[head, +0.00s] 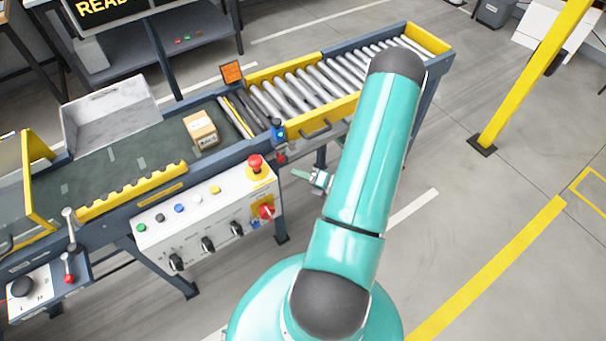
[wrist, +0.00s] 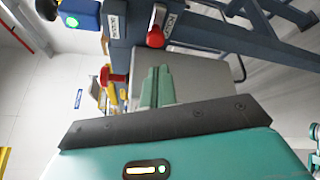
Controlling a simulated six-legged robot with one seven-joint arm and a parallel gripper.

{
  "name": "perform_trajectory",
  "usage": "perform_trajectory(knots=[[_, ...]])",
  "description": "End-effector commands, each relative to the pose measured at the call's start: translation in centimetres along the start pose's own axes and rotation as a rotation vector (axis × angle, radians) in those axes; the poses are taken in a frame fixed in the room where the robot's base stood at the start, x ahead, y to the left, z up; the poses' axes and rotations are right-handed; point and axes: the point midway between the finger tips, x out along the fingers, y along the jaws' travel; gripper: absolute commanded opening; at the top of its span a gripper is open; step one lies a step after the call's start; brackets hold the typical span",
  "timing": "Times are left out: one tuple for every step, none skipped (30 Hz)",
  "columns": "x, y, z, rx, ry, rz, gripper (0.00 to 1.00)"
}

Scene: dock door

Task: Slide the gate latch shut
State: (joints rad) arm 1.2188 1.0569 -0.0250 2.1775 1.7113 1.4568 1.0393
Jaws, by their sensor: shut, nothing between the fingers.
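The latch shows as a red knob (wrist: 155,38) on a metal piece against the blue conveyor frame, in the upper middle of the wrist view. Small labels sit on either side of it; I cannot read them surely. In the head view the red knob (head: 281,158) is small, below the lit sensor box. My gripper (head: 299,173) is just right of and below it, partly hidden by my arm. In the wrist view my gripper's fingers (wrist: 157,72) are together and empty, pointing toward the frame below the knob, with a visible gap. How far the latch bolt is slid cannot be told.
A control panel (head: 208,220) with a red emergency button (head: 256,162) stands left of my gripper. A box (head: 201,129) lies on the belt. Rollers (head: 300,88) and a yellow rail with a dark handle (head: 316,130) are above. Floor to the right is mostly clear, with a yellow post (head: 530,75).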

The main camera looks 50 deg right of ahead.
Motion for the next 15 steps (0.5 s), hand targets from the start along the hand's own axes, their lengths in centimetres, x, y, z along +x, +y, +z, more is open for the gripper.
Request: perform_trajectory(knots=[[1.1, 0.1, -0.1, 0.0, 0.004, 0.003, 0.0], [1.7, 0.1, -0.1, 0.0, 0.004, 0.002, 0.0], [2.5, 0.1, -0.2, 0.0, 0.005, 0.002, 0.0], [3.1, 0.1, -0.2, 0.0, 0.006, 0.003, 0.0], [3.6, 0.1, -0.2, 0.0, 0.004, 0.002, 0.0], [4.2, 0.1, -0.2, 0.0, 0.005, 0.003, 0.0], [4.7, 0.1, -0.2, 0.0, 0.005, 0.003, 0.0], [5.1, 0.1, -0.1, -0.001, 0.004, 0.002, 0.0], [5.5, 0.1, -0.1, -0.001, 0.004, 0.002, 0.0], [5.8, 0.1, -0.1, -0.001, 0.004, 0.001, 0.0], [6.0, 0.0, -0.1, -0.001, 0.003, 0.001, 0.0], [6.2, 0.0, -0.1, 0.0, 0.003, 0.0, 0.0], [6.3, 0.1, -0.1, 0.0, 0.003, 0.0, 0.0], [6.4, 0.1, -0.1, 0.0, 0.003, 0.0, 0.0], [6.5, 0.1, -0.1, 0.0, 0.003, 0.001, 0.0]])
